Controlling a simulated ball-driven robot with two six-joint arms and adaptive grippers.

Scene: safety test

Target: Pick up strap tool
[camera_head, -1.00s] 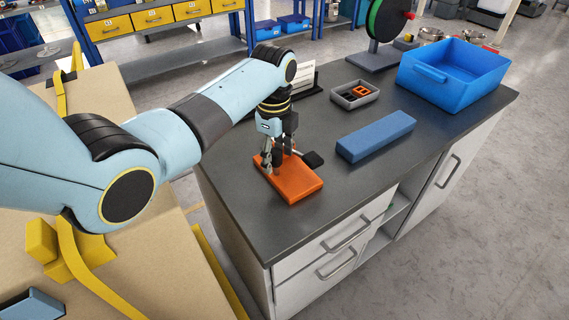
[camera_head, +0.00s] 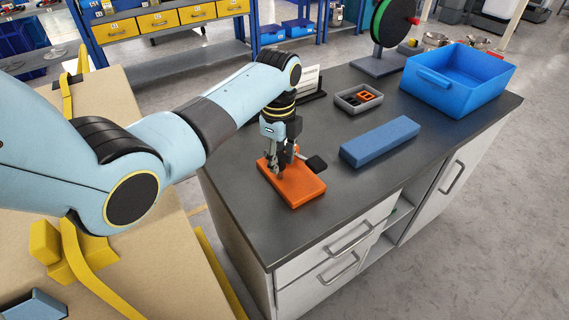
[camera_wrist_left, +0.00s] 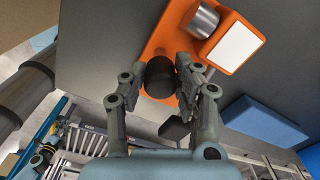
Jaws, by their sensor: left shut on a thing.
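The strap tool (camera_head: 297,189) is an orange flat body on the dark bench top, with a black-ended lever at its far right. In the left wrist view the orange body (camera_wrist_left: 187,57) carries a silver cylinder, a white plate and a dark round knob. My left gripper (camera_head: 277,169) points down over the tool's far left part. In the left wrist view its fingers (camera_wrist_left: 158,82) are shut on the dark knob, one on each side. The fingers hide part of the tool. The tool appears to rest on the bench. My right gripper is not in view.
A blue block (camera_head: 380,142) lies to the right of the tool. A small grey tray (camera_head: 347,104) with orange parts, a spool stand (camera_head: 378,65) and a blue bin (camera_head: 440,98) stand behind. A cardboard box (camera_head: 108,91) with yellow strap is at left. The bench front is clear.

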